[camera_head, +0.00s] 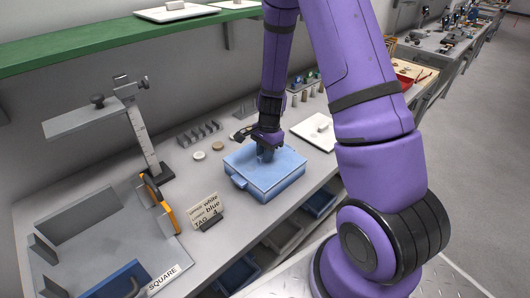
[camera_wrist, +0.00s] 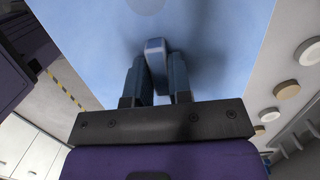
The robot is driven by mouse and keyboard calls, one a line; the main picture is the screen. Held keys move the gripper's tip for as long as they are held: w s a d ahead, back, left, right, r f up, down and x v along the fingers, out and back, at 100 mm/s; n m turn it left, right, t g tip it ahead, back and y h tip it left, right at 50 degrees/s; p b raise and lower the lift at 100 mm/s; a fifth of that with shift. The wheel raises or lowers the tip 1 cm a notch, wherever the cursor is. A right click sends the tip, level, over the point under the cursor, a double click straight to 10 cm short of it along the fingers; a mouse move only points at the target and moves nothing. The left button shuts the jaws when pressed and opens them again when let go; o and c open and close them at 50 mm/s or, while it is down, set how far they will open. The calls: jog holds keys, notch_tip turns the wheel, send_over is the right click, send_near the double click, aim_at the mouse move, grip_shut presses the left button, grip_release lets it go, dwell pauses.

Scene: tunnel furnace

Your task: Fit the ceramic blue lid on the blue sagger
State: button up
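The blue sagger (camera_head: 268,188) is a square box on the bench, near the middle of the head view. The flat blue lid (camera_head: 284,164) lies over its top; I cannot tell whether it is fully seated. In the wrist view the lid (camera_wrist: 225,45) fills the upper middle, with its raised handle (camera_wrist: 155,58) between my fingers. My gripper (camera_head: 265,150) points down at the lid's centre. In the wrist view my gripper (camera_wrist: 154,80) has both fingers against the handle's sides and looks shut on it. The sagger's far side is hidden.
A tag sign (camera_head: 206,212) stands close to the sagger's front left. A white lid (camera_head: 318,131) lies behind to the right. Small discs (camera_head: 199,155) lie to the left. A measuring stand (camera_head: 145,135) and a square fixture tray (camera_head: 95,235) stand farther left. A green shelf (camera_head: 100,45) hangs above.

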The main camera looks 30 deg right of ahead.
jog(key=o, duration=0.5)
jog(key=shift+c, duration=0.2)
notch_tip(320, 180, up, 11)
jog(key=d, duration=0.1)
jog(key=shift+w+d+f, duration=0.15)
jog(key=shift+d, duration=0.15)
